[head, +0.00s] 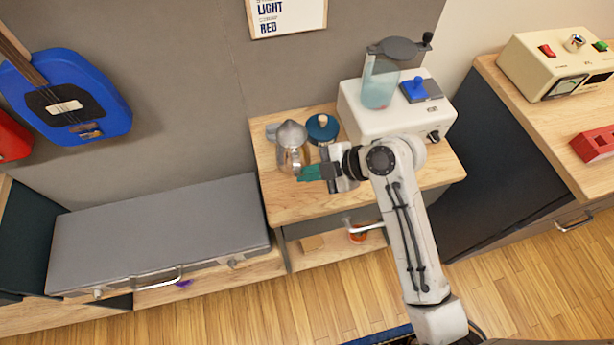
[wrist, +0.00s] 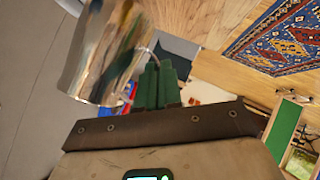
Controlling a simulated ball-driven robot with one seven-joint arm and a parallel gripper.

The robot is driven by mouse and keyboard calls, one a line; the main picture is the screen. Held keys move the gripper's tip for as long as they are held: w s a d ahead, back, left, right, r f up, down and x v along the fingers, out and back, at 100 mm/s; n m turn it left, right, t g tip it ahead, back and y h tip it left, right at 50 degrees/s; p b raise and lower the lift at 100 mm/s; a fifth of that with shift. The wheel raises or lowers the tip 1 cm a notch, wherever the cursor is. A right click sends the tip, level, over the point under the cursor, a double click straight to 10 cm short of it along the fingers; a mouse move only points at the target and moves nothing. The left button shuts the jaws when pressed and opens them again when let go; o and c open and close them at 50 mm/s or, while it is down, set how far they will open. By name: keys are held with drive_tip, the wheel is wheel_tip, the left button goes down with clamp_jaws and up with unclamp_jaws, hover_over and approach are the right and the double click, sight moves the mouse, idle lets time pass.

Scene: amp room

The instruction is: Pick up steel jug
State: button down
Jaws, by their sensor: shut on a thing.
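The steel jug (head: 291,153) is a shiny metal vessel at the left of the small wooden table in the head view. My gripper (head: 308,172), with green fingers, reaches it from the right. In the wrist view the jug (wrist: 105,50) fills the upper left and reflects the room. There the green fingers (wrist: 158,85) are close together, shut on the jug's thin handle at its right side. The jug looks roughly upright in the head view. I cannot tell whether its base touches the table, and most of its handle is hidden by the fingers.
A dark teal lidded pot (head: 322,128) stands close to the jug's right. A white machine (head: 397,118) with a clear container (head: 380,84) is at the table's back right. The wooden table (head: 276,208) is bare at its front left. A grey case (head: 160,230) lies left of it.

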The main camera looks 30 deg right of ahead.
drive_tip(key=s+d+r+p, duration=0.2)
drive_tip(key=s+d+r, duration=0.1)
drive_tip(key=s+r, duration=0.6)
drive_tip(key=shift+s+d+r+p, duration=0.15)
drive_tip(key=shift+s+p, duration=0.15)
drive_tip(key=shift+s, duration=1.65)
